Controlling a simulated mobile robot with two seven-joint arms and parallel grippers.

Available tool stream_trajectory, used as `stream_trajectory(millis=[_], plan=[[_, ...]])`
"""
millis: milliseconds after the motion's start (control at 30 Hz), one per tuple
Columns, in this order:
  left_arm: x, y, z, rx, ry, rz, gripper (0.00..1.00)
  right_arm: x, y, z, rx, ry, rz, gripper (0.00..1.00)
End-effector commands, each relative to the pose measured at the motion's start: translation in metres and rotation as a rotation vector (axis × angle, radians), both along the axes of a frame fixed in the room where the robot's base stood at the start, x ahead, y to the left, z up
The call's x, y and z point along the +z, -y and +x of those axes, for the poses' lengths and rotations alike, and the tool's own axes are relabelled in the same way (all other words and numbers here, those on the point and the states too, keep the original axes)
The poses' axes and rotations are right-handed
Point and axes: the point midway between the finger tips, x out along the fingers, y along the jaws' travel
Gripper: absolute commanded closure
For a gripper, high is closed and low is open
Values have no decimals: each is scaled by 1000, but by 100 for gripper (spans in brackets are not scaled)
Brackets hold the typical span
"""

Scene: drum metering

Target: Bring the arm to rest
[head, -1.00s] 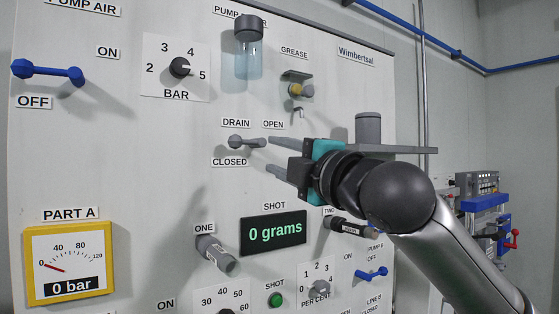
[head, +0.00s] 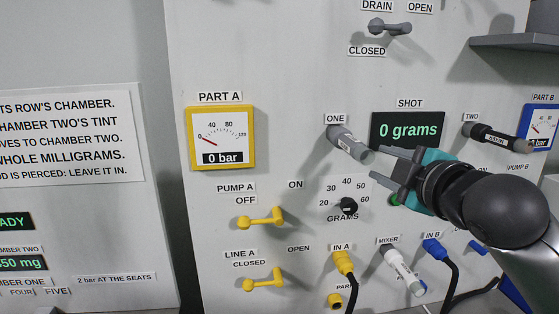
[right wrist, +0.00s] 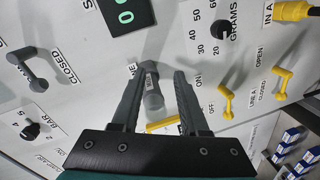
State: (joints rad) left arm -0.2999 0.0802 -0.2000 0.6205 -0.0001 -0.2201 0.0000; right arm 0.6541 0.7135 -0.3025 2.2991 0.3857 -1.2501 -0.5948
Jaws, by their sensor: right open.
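My right gripper (head: 392,168) is open in the head view, in front of the panel, below the shot display (head: 407,130) that reads 0 grams. Its fingers point left and look empty. The grey cylinder labelled ONE (head: 350,144) is just left of the fingertips. In the right wrist view the two fingers of the right gripper (right wrist: 160,75) stand apart, with cylinder ONE (right wrist: 153,92) showing between them. I cannot tell the depth between them, and I see no grip on it. My left gripper is in neither view.
The drain lever (head: 389,28) sits above. The yellow Pump A lever (head: 262,218), Line A lever (head: 263,281) and grams knob (head: 347,207) are nearby on the panel. A grey shelf (head: 515,41) juts out at upper right. Hoses plug in below.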

Motion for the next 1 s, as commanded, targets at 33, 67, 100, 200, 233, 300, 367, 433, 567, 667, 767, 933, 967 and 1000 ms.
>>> stream_trajectory(millis=[33,67,100,200,233,300,367,433,567,667,767,933,967,1000], plan=[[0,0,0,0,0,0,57,-29,-5,-3,-7,-62,45,56],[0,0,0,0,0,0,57,-43,-7,-6,-14,-94,73,56],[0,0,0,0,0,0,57,-63,-9,-9,-27,-137,109,56],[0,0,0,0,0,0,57,-113,-13,-23,-67,-251,200,56],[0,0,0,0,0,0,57,-127,-15,-28,-80,-285,228,56],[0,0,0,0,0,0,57,-160,-17,-42,-118,-364,289,56],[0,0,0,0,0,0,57,-188,-19,-56,-157,-432,342,56],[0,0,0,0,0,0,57,-218,-20,-75,-207,-510,403,56],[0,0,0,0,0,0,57,-271,-22,-116,-316,-656,508,56],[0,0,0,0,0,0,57,-308,-22,-152,-415,-763,583,56],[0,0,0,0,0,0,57,-336,-22,-189,-518,-856,644,56],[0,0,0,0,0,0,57,-370,-20,-243,-671,-979,714,56],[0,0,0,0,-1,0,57,-374,-20,-252,-698,-998,724,56],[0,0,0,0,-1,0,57,-379,-19,-264,-732,-1019,737,56]])
